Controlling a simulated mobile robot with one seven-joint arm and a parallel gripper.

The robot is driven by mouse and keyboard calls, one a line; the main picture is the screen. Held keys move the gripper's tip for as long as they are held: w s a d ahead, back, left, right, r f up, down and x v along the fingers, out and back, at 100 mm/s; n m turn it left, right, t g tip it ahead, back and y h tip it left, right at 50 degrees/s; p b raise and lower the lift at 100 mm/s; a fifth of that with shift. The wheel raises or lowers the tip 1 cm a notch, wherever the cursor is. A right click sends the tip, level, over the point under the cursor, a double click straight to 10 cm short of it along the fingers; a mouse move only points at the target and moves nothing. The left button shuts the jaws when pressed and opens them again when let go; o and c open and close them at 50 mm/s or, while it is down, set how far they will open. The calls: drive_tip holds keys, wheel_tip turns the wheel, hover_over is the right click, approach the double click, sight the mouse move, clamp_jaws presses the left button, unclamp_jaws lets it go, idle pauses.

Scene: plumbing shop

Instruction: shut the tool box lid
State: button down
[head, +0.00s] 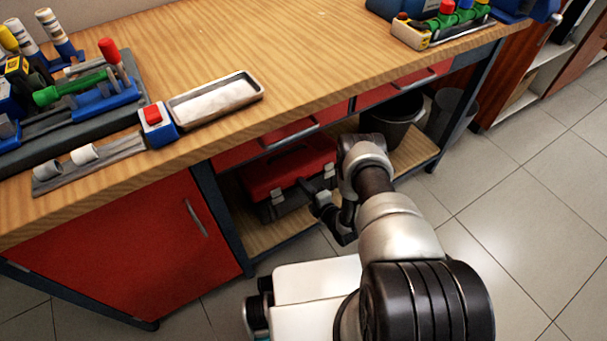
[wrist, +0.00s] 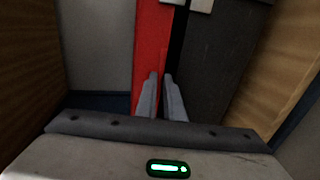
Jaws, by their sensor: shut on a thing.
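The tool box has a red lid (head: 290,168) and a dark body (head: 283,205). It stands on the lower shelf under the workbench. My gripper (head: 318,198) reaches in at its front right side. In the wrist view, the red lid (wrist: 149,45) is a strip left of the dark body (wrist: 220,65), with a narrow black band between them. A pale latch (wrist: 190,4) shows at the top edge. My gripper's fingers (wrist: 161,80) are close together over the red edge and black band, shut on the lid's edge. The exact contact is hidden in the head view.
The workbench top (head: 330,50) and red drawers (head: 265,143) overhang the shelf (head: 270,236). A red cabinet (head: 130,255) stands left of the tool box. A dark bucket (head: 393,120) is to its right. The tiled floor (head: 520,225) on the right is clear.

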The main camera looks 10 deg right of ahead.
drive_tip(key=shift+s+d+f+b, duration=0.15)
drive_tip(key=shift+f+b, duration=0.1)
drive_tip(key=shift+f, duration=0.4)
drive_tip(key=shift+s+a+f+b, duration=0.1)
drive_tip(key=shift+s+f+b, duration=0.1)
drive_tip(key=shift+f, duration=0.4)
drive_tip(key=shift+w+d, duration=0.1)
drive_tip(key=c, duration=2)
unclamp_jaws()
drive_tip(key=shift+d, duration=0.1)
